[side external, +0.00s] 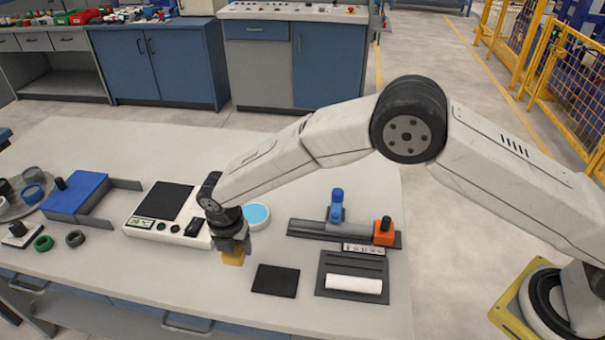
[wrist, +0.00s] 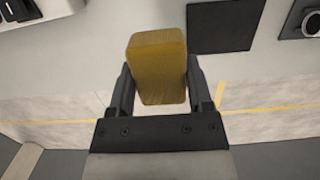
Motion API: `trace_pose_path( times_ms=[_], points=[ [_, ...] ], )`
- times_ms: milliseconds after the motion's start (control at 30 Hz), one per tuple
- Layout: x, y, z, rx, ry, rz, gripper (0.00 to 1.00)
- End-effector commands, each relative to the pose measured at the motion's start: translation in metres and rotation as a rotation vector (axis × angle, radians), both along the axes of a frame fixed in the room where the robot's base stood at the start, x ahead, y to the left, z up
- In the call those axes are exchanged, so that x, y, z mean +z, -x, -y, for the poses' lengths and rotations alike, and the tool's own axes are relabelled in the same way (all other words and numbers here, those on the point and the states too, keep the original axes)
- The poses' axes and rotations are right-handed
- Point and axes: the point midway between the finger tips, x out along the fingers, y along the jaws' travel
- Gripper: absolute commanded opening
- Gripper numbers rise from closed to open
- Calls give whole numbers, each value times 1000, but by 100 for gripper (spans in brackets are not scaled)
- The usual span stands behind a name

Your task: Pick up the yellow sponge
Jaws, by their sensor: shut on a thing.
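The yellow sponge (side external: 233,257) is a small yellow block held at the end of my gripper (side external: 234,244) in the side view, near the front edge of the table. In the wrist view the sponge (wrist: 157,66) sits upright between the two dark fingers of my gripper (wrist: 158,88). The fingers are shut on its sides. The sponge looks raised off the table, but the exact height is hard to tell.
A black square pad (side external: 275,281) lies right of the sponge. A dark tray with a white roll (side external: 353,284) is farther right. A white device (side external: 166,213) and a round light-blue dish (side external: 257,215) stand behind. A grey fixture with blue and orange parts (side external: 384,232) is at the back right.

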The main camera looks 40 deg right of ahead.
Motion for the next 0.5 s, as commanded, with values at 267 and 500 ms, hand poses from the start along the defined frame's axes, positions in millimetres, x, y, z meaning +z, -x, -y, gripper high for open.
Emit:
trace_pose_path(
  times_ms=[267,500],
  points=[
    [25,27,13,2,-1,1,9],
    [38,53,26,1,-1,1,9]
  ],
)
